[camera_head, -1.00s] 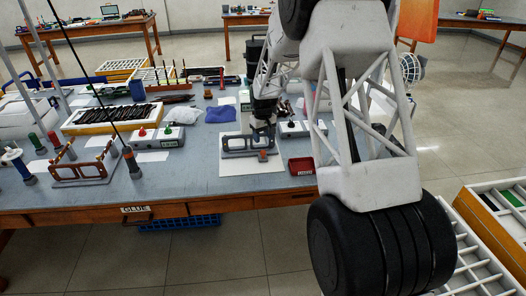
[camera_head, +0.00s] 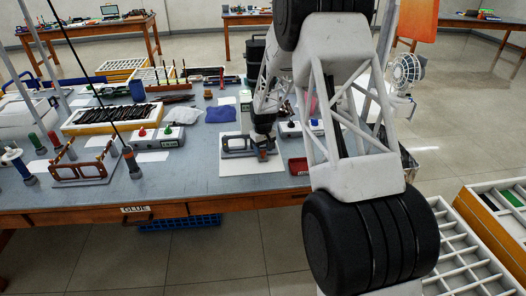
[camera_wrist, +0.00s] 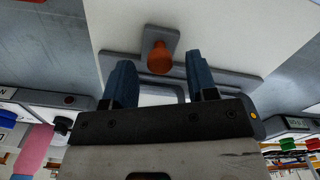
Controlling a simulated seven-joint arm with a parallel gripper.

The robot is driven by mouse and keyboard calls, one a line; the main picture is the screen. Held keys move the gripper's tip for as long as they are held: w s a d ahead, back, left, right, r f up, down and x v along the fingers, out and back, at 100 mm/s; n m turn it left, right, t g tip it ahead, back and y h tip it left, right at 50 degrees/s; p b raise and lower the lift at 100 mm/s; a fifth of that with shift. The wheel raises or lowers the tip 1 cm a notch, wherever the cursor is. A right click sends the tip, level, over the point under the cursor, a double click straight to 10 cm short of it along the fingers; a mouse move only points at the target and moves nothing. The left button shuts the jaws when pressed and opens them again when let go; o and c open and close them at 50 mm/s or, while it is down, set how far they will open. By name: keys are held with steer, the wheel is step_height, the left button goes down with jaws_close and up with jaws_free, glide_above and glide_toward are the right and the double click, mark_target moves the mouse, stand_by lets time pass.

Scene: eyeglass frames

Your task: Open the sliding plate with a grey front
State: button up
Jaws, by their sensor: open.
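A grey plate (camera_wrist: 149,38) with an orange knob (camera_wrist: 160,59) shows at the top middle of the wrist view. It is part of the grey fixture (camera_head: 236,148) on a white sheet (camera_head: 238,166) near the table's front edge in the head view. My gripper (camera_wrist: 158,72) is open, its two blue fingers apart on either side of the knob as seen in the wrist view. I cannot tell whether they touch it. In the head view my gripper (camera_head: 264,143) is low at the fixture's right end and hides part of it.
A control box (camera_head: 291,130) stands behind and to the right of the fixture, and a red tray (camera_head: 298,166) lies to its right. A brown frame holder (camera_head: 80,173) stands farther left.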

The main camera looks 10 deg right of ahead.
steer(key=shift+f, duration=0.6)
jaws_close()
